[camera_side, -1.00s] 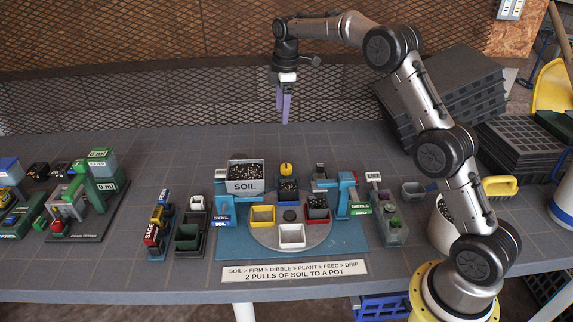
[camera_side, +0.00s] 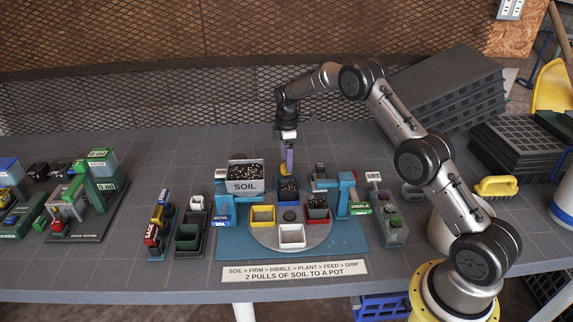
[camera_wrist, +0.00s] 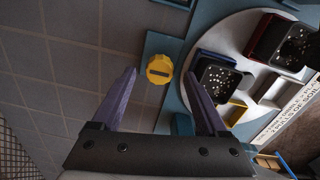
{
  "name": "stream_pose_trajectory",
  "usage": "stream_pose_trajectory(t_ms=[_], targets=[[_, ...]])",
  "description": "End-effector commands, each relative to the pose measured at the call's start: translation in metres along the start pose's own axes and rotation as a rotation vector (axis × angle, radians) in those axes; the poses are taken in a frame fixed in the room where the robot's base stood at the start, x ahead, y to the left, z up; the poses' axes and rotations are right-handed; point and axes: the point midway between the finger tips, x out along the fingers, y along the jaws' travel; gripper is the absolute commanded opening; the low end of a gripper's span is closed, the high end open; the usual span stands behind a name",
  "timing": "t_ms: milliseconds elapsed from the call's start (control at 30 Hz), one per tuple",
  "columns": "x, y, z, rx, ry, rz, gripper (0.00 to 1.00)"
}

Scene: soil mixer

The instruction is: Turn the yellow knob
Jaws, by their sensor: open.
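The yellow knob (camera_wrist: 159,69) shows in the wrist view as a round, ridged cap with a dark slot, on a blue base. It lies beyond my fingertips and between their lines. In the side view the knob (camera_side: 283,170) is at the back of the blue soil station, mostly hidden by my gripper (camera_side: 287,172). My gripper (camera_wrist: 162,82) is open and empty, its two purple fingers on either side of the knob's line. It points down just over the knob. I cannot tell whether it touches it.
A round grey turntable (camera_side: 263,233) with several pots stands in front of the knob. The soil hopper (camera_side: 245,178) is close on the left, and a blue post with a green dibble label (camera_side: 360,209) is on the right. The table behind is clear.

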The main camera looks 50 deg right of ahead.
Motion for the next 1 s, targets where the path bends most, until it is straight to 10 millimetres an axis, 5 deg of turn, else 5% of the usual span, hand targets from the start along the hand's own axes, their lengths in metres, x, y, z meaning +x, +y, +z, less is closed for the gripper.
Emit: stream_pose_trajectory(t_ms=[200,533,1000], targets=[[0.02,0.0,0.0,0.0,0.0,-0.001,0.77],[0.023,0.0,0.0,0.0,0.0,0.0,0.77],[0.022,0.0,0.0,0.0,0.0,0.0,0.0]])
